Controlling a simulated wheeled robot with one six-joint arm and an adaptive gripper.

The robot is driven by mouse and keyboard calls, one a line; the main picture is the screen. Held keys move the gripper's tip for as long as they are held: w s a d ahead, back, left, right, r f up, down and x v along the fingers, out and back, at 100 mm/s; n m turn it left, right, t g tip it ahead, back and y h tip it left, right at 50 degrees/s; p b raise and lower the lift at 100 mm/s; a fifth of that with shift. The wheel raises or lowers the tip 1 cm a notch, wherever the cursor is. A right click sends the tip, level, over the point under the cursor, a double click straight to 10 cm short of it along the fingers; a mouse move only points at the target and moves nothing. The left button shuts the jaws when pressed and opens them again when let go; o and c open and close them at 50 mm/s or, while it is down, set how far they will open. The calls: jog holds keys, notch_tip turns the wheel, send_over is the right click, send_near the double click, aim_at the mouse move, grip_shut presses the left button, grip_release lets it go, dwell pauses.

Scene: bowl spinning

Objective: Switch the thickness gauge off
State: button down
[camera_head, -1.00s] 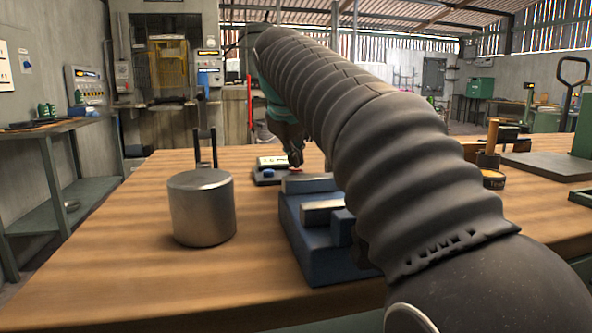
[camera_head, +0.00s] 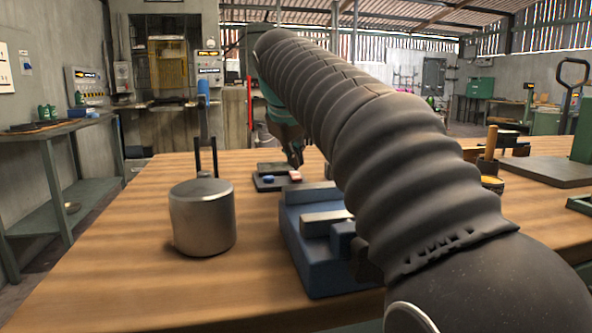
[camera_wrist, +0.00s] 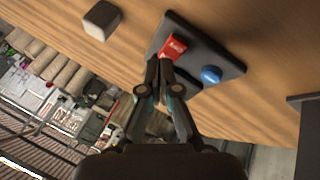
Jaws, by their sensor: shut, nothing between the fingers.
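The thickness gauge (camera_head: 258,185) is a dark flat unit on the wooden table, with a blue button (camera_head: 267,179), a red switch (camera_head: 295,176) and a display (camera_head: 271,168) that now looks dark. In the wrist view its dark base (camera_wrist: 197,32) carries the red switch (camera_wrist: 174,47) and the blue button (camera_wrist: 211,75). My gripper (camera_wrist: 158,62) is shut and empty, its tips close by the red switch. I cannot tell whether they touch it. In the head view my gripper (camera_head: 297,164) is just above the gauge's right end, partly behind my arm.
A metal cylinder (camera_head: 202,225) stands at the left with a black upright fork behind it. A blue vise-like block (camera_head: 320,268) sits nearer than the gauge. A grey block (camera_wrist: 101,20) shows in the wrist view.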

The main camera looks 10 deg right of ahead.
aim_at(294, 175)
jog(key=shift+r, duration=0.2)
jog(key=r+p, duration=0.2)
jog(key=p, duration=0.1)
jog(key=w+r+p, duration=0.1)
jog(key=r+p, duration=0.1)
jog(key=r, duration=0.1)
jog(key=shift+p, duration=0.4)
jog(key=shift+f, duration=0.1)
